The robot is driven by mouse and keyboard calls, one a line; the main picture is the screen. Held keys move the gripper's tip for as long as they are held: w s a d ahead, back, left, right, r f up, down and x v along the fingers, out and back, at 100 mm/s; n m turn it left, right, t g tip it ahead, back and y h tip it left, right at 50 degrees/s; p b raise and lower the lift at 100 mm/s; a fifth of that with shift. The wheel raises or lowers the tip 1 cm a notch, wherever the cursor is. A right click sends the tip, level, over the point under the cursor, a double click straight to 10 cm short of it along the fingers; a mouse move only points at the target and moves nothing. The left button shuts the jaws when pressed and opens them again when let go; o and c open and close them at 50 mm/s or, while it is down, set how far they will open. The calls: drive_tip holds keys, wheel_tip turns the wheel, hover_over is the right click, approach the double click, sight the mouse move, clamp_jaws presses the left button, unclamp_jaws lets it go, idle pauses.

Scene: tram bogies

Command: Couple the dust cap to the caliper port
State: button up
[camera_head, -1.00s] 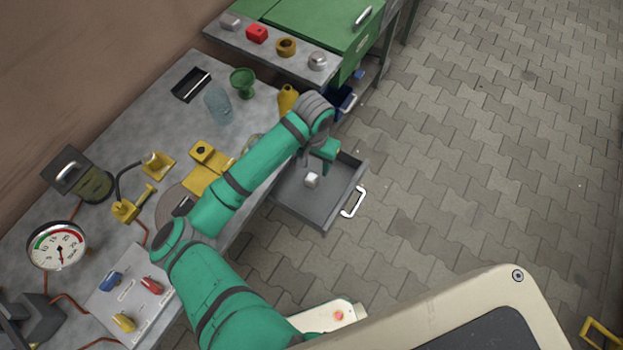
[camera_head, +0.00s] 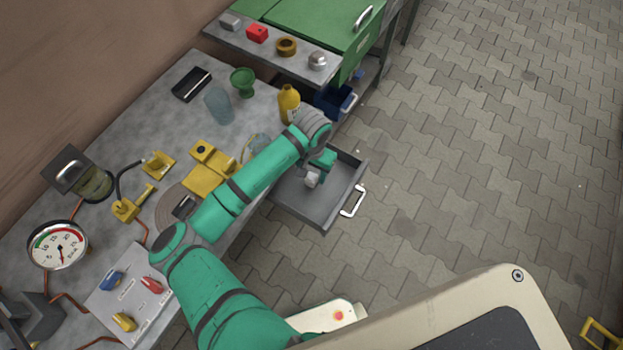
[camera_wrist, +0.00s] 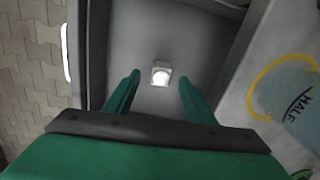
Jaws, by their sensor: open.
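A small pale grey block with a round white top, which looks like the dust cap (camera_head: 312,179), lies in the open grey drawer. It also shows in the wrist view (camera_wrist: 161,74). My gripper (camera_wrist: 158,80) is open over the drawer, with one green finger on each side of the cap and a gap on both sides. In the head view my gripper (camera_head: 322,166) partly hides the cap. A yellow fixture (camera_head: 207,168) with a dark round opening stands on the bench; I cannot tell whether it is the caliper port.
The drawer (camera_head: 335,207) has raised walls and a white handle (camera_head: 353,201). A yellow bottle (camera_head: 289,104) stands close to my wrist. A blue bin (camera_head: 335,101) is beyond the drawer. A pressure gauge (camera_head: 58,244) and valve panel (camera_head: 130,293) occupy the near bench.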

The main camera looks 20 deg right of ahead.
sight(311, 177)
drive_tip(key=shift+f, duration=0.1)
drive_tip(key=shift+w+f, duration=0.15)
drive_tip(key=shift+f, duration=1.1)
drive_tip(key=shift+w+f, duration=0.15)
drive_tip(key=shift+f, duration=1.1)
drive_tip(key=shift+d, duration=0.1)
drive_tip(key=c, duration=1.1)
